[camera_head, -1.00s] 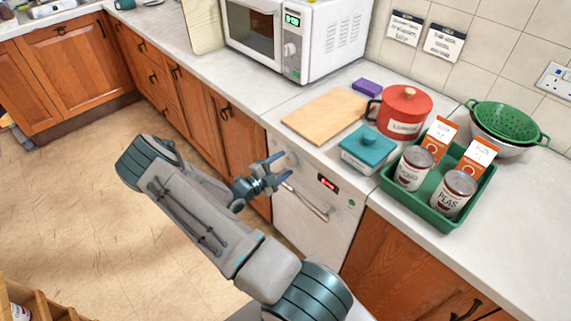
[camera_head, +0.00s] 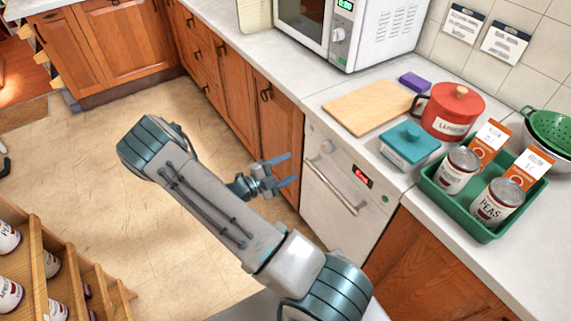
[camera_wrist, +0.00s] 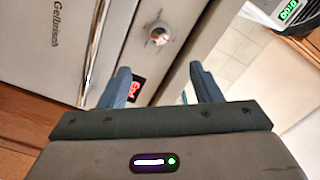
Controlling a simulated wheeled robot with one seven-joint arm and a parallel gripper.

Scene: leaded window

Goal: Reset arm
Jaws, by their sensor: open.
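My gripper (camera_head: 283,171) is open and empty in the head view, over the floor in front of the wooden cupboard door and left of the dishwasher (camera_head: 340,205). My arm reaches up and left from the bottom of the picture, then folds back to the right. In the wrist view, both fingers of my gripper (camera_wrist: 160,88) stand apart with nothing between them. The dishwasher front (camera_wrist: 75,35) with its knob and red display shows beyond them.
On the counter are a green tray (camera_head: 468,222) with cans and cartons, a red pot (camera_head: 466,103), a teal box (camera_head: 410,143), a cutting board (camera_head: 366,106) and a microwave (camera_head: 385,30). A wooden shelf (camera_head: 38,262) with cans stands at lower left. The floor (camera_head: 110,190) between is clear.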

